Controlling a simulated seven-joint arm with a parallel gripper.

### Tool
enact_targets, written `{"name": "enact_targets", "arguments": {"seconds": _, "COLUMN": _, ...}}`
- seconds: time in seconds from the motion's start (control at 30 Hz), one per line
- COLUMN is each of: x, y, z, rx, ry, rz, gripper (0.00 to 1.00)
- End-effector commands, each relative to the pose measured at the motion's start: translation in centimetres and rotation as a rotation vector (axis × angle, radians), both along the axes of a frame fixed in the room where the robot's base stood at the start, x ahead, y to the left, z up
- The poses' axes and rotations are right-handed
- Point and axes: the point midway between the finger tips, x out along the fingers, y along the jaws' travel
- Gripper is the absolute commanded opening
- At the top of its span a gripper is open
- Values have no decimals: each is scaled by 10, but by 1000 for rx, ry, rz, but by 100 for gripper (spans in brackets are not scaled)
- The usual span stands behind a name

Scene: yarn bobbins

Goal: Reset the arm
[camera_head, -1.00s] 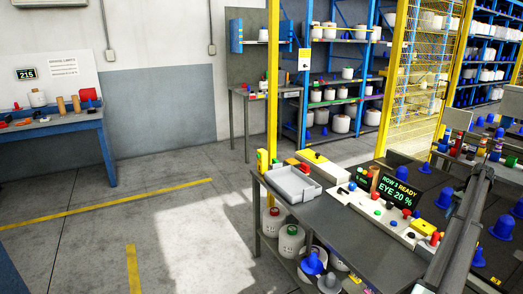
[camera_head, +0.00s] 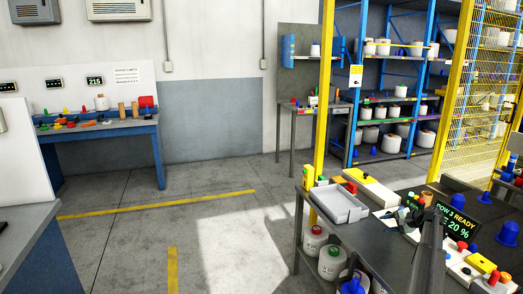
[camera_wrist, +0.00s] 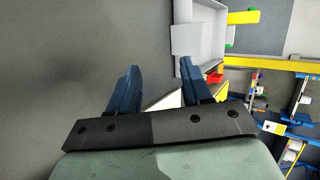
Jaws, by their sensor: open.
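My gripper (camera_wrist: 160,66) shows in the wrist view with its two dark blue fingers apart and nothing between them. It is above a grey surface. A pale grey tray (camera_wrist: 185,38) lies beyond the right fingertip, and a red piece (camera_wrist: 214,78) is beside that finger. In the head view, a dark part of my arm (camera_head: 432,250) rises from the bottom right in front of the workbench. The grey tray (camera_head: 325,208) sits empty on the near left part of that bench.
The dark workbench (camera_head: 345,248) carries a control panel with coloured buttons and a display (camera_head: 458,226). White bobbins (camera_head: 331,263) stand below it. A yellow post (camera_head: 323,100) rises beside the bench. Another table (camera_head: 100,130) stands at the back left. The floor between is clear.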

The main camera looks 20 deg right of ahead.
Motion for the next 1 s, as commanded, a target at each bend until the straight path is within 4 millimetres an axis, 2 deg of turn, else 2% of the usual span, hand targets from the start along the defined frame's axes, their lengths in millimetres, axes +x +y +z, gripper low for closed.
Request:
{"name": "enact_targets", "arguments": {"seconds": 0.03, "x": 8, "y": 18, "z": 1, "rx": 1, "ry": -30, "rz": 1, "gripper": 49}}
{"name": "enact_targets", "arguments": {"seconds": 0.27, "x": 41, "y": 76, "z": -4, "rx": -22, "ry": -119, "rz": 36, "gripper": 49}}
{"name": "enact_targets", "arguments": {"seconds": 0.57, "x": 55, "y": 165, "z": -50, "rx": -159, "ry": -98, "rz": 257, "gripper": 49}}
{"name": "enact_targets", "arguments": {"seconds": 0.67, "x": 54, "y": 203, "z": -75, "rx": -198, "ry": -75, "rz": 344, "gripper": 49}}
{"name": "enact_targets", "arguments": {"seconds": 0.77, "x": 47, "y": 243, "z": -110, "rx": -207, "ry": -26, "rz": 406, "gripper": 49}}
{"name": "enact_targets", "arguments": {"seconds": 1.0, "x": 12, "y": 342, "z": -199, "rx": -199, "ry": 126, "rz": 535, "gripper": 49}}
